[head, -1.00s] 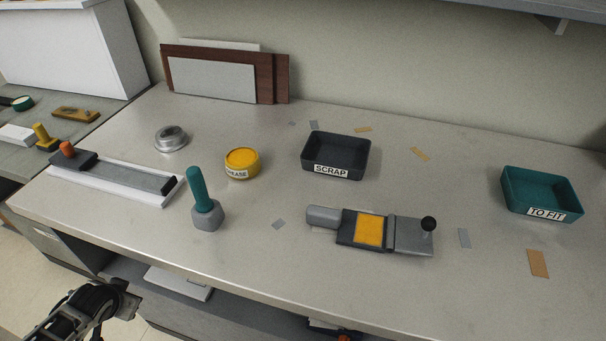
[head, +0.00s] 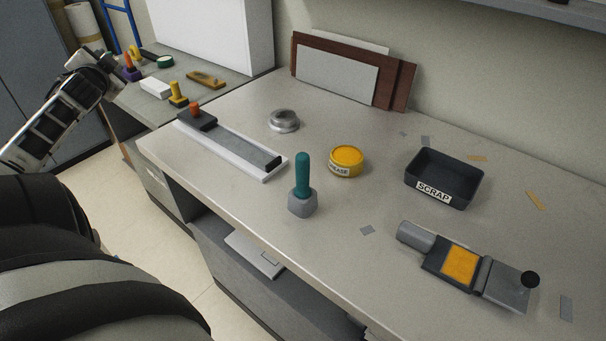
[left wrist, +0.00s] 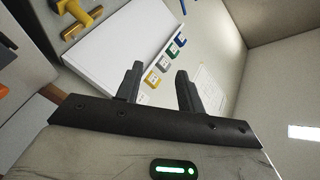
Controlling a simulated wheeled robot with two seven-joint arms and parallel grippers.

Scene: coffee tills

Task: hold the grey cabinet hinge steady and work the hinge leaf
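The grey cabinet hinge lies on the bench at the lower right of the head view. My left arm reaches up at the far left, over the side bench, well away from the hinge. My left gripper (left wrist: 157,80) is open in the left wrist view, with nothing between its two dark fingers. My right gripper is not in view.
On the bench are a SCRAP tray (head: 434,192), a yellow grease tin (head: 346,161), a teal-handled tool (head: 302,185), a metal ring (head: 284,121) and a white-and-grey slide (head: 228,146). Boards (head: 345,72) lean on the wall.

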